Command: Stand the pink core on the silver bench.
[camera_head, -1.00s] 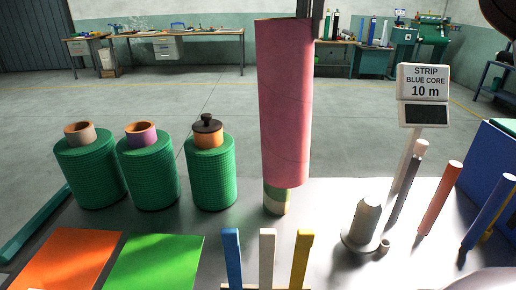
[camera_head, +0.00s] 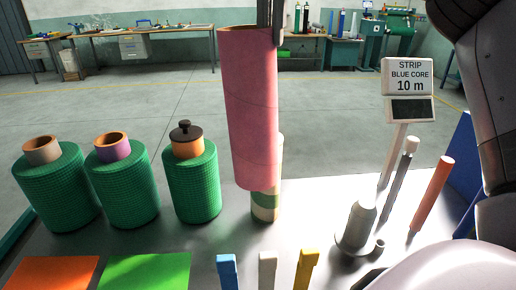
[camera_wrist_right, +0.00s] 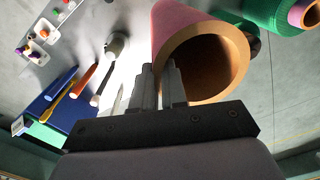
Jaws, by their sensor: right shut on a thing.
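The pink core (camera_head: 251,110) is a large, long tube with an orange-brown inner wall. In the head view it hangs nearly upright, slightly tilted, over the silver bench (camera_head: 300,230). Its lower end overlaps a beige-and-green cylinder (camera_head: 265,205) standing behind it; whether they touch I cannot tell. My right gripper (camera_head: 270,22) is shut on the core's upper rim. In the right wrist view the fingers (camera_wrist_right: 165,85) pinch the wall beside the core's open end (camera_wrist_right: 205,62). My left gripper is not in view.
Several green netting rolls (camera_head: 125,187) stand left. Blue, white and yellow posts (camera_head: 267,270) stand in front. A grey cone-shaped stand (camera_head: 357,228), an orange rod (camera_head: 432,192) and a sign (camera_head: 408,76) are on the right. Orange and green sheets (camera_head: 145,272) lie front left.

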